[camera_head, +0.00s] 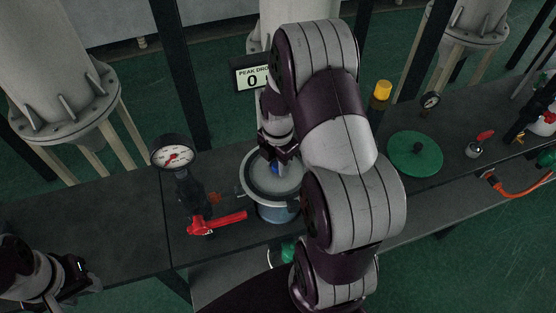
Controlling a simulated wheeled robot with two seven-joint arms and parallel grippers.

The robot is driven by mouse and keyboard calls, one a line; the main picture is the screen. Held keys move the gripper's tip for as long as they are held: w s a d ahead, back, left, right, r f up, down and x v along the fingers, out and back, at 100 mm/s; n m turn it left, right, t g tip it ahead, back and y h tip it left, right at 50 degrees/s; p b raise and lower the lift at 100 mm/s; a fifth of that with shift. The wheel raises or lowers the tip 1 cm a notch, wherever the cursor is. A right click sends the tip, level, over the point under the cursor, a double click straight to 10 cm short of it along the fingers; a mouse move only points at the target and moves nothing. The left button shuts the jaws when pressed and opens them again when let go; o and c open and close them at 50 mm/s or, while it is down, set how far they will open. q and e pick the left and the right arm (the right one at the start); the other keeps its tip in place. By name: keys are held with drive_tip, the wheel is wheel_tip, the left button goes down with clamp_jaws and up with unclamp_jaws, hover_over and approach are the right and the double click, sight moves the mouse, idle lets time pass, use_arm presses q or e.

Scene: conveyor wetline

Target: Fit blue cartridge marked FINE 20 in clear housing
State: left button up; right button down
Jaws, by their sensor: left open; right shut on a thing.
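The clear housing (278,209) is a round, bluish-grey see-through vessel with a pale top, upright on the dark bench near the middle of the head view. My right gripper (275,160) points down over its top and is shut on a small blue part (274,169) at the centre. Most of that part is hidden by the fingers, so I cannot read a FINE 20 mark or tell how deep it sits. My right arm covers the housing's right side. My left gripper (83,278) is open and empty at the lower left, away from the housing.
A gauge (173,155) and a red-handled valve (215,224) stand close left of the housing. A display (252,78) reading 0 is behind. The left bench is clear.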

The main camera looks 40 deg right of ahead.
drive_tip(key=shift+f+b, duration=1)
drive_tip(key=shift+f, duration=0.7)
drive_tip(key=c, duration=0.7)
unclamp_jaws()
drive_tip(key=shift+r, duration=0.1)
wheel_tip(320, 180, up, 13)
drive_tip(key=shift+f+b, duration=0.15)
drive_tip(key=shift+b, duration=0.15)
